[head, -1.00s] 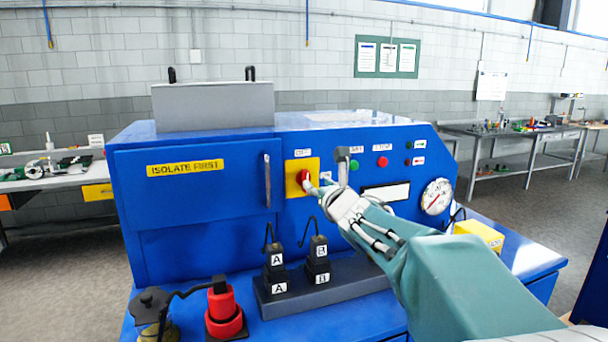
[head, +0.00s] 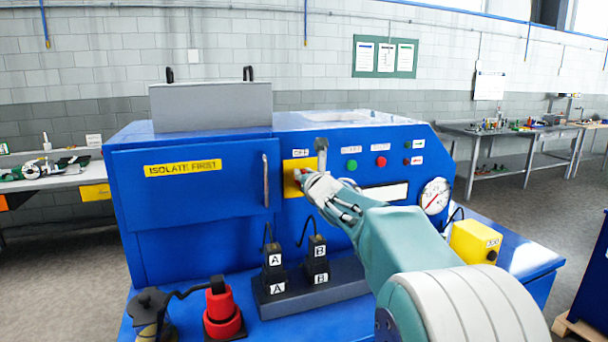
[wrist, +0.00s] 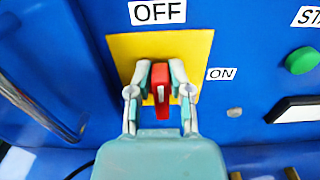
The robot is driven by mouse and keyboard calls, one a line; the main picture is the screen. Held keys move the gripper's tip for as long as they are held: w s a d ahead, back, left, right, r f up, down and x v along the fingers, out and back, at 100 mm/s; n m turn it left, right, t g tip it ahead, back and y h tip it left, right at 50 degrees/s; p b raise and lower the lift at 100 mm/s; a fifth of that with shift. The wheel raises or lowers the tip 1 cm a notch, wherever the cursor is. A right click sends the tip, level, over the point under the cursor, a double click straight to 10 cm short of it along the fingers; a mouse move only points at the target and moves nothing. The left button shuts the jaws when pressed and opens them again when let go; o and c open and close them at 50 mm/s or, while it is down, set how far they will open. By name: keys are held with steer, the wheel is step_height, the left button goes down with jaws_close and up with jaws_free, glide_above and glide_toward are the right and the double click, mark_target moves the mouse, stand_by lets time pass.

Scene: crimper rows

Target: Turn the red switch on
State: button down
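The red switch (wrist: 160,84) is a rotary handle on a yellow plate (wrist: 198,48) on the blue machine front. Its handle stands upright, in line with the OFF label (wrist: 158,12) above; the ON label (wrist: 221,73) is to its right. My gripper (wrist: 161,72) has one finger on each side of the handle, and the fingers appear closed against it. In the head view, my gripper (head: 308,180) reaches the yellow plate (head: 289,185) from the right and hides most of the switch.
A door handle (head: 265,180) is left of the plate. A green button (head: 351,165), a red button (head: 381,161) and a gauge (head: 435,196) are to its right. Black plugs (head: 317,250) and a red connector (head: 222,310) stand on the ledge below.

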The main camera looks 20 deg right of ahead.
steer(key=shift+d+m, duration=0.1)
steer(key=shift+m, duration=0.2)
steer(key=shift+d+f+m, duration=0.35)
steer(key=shift+m, duration=2.5)
steer(key=shift+d+f+m, duration=0.3)
steer(key=shift+f+m, duration=0.1)
steer(key=shift+m, duration=2.5)
steer(key=shift+d+f+m, duration=0.35)
steer(key=shift+m, duration=2.5)
steer(key=shift+f, duration=0.15)
steer(key=c, duration=0.6)
jaws_free()
steer(key=shift+c, duration=0.2)
